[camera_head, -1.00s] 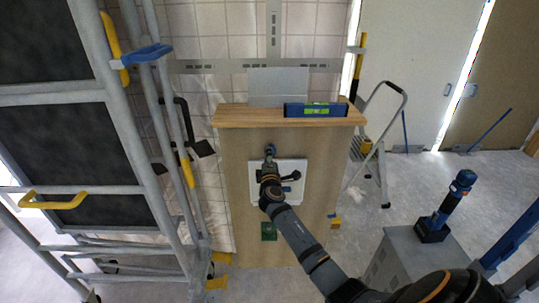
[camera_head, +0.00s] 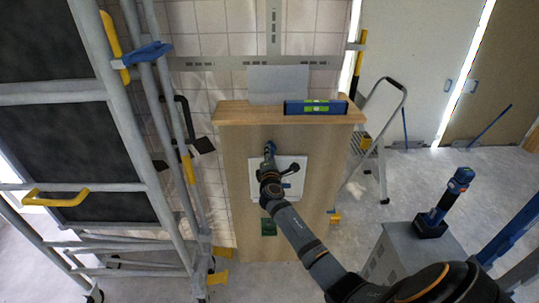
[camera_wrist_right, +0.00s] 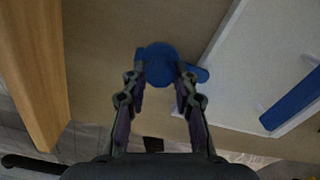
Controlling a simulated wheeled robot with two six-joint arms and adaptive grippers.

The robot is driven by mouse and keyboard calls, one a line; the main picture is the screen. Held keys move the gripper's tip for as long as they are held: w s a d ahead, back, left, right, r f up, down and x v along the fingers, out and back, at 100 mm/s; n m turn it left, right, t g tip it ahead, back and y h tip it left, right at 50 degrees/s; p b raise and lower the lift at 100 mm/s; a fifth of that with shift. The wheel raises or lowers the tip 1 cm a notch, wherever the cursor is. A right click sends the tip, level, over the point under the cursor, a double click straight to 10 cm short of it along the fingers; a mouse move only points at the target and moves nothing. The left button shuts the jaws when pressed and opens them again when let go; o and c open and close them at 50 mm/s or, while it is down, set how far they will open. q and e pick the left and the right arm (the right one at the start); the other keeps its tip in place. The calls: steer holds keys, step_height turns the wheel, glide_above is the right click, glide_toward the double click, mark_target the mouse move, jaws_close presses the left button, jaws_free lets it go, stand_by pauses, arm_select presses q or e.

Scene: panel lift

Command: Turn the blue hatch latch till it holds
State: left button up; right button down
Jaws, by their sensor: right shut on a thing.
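The blue hatch latch (camera_head: 269,148) sits on the wooden front at the upper left edge of the white hatch (camera_head: 292,190). In the right wrist view, the latch (camera_wrist_right: 158,62) shows as a round blue knob with a short arm pointing right, its tip at the edge of the white hatch (camera_wrist_right: 232,92). My right gripper (camera_head: 268,158) reaches the latch from below. In the wrist view, my right fingertips (camera_wrist_right: 160,75) are shut on the knob, one on each side. A blue handle (camera_wrist_right: 292,100) is on the hatch. My left gripper is out of view.
A blue level (camera_head: 315,107) lies on the wooden top (camera_head: 235,113) above the hatch. Scaffolding (camera_head: 125,130) stands close on the left. A stepladder (camera_head: 378,160) and a grey cabinet (camera_head: 400,260) stand on the right.

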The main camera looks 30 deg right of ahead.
steer(key=c, duration=1)
jaws_free()
steer(key=shift+c, duration=0.2)
steer(key=v, duration=1.2)
steer(key=shift+f, duration=0.1)
